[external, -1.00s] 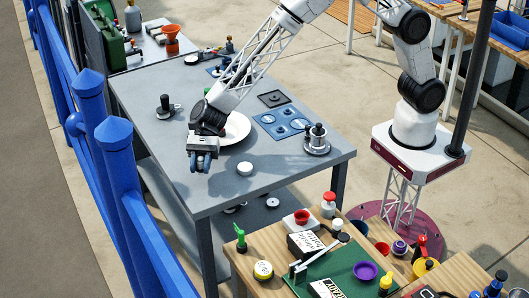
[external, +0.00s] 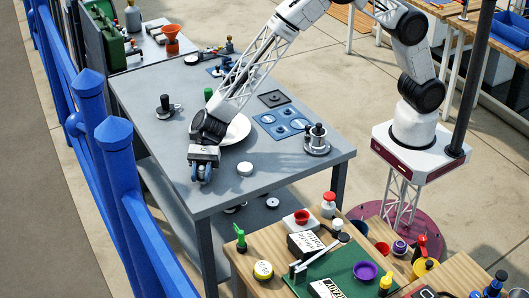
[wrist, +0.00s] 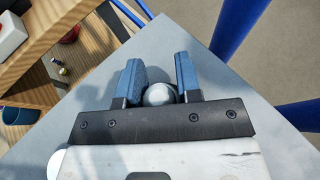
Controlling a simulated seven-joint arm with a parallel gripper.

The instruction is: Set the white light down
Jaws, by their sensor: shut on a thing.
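My gripper (external: 201,176) is over the front left part of the grey table (external: 196,112), pointing down. In the wrist view its two blue fingers (wrist: 160,82) are closed around a small pale, rounded thing, the white light (wrist: 158,95). Only the light's domed top shows between the fingers. In the external view the fingers hide it. The fingertips are low near the tabletop, but I cannot tell whether the light touches it.
A white round puck (external: 245,169) stands just right of my gripper. A white plate (external: 236,130) lies behind it, partly hidden by my arm. A dark knobbed piece (external: 165,106) is farther back left. The table's front left corner is bare.

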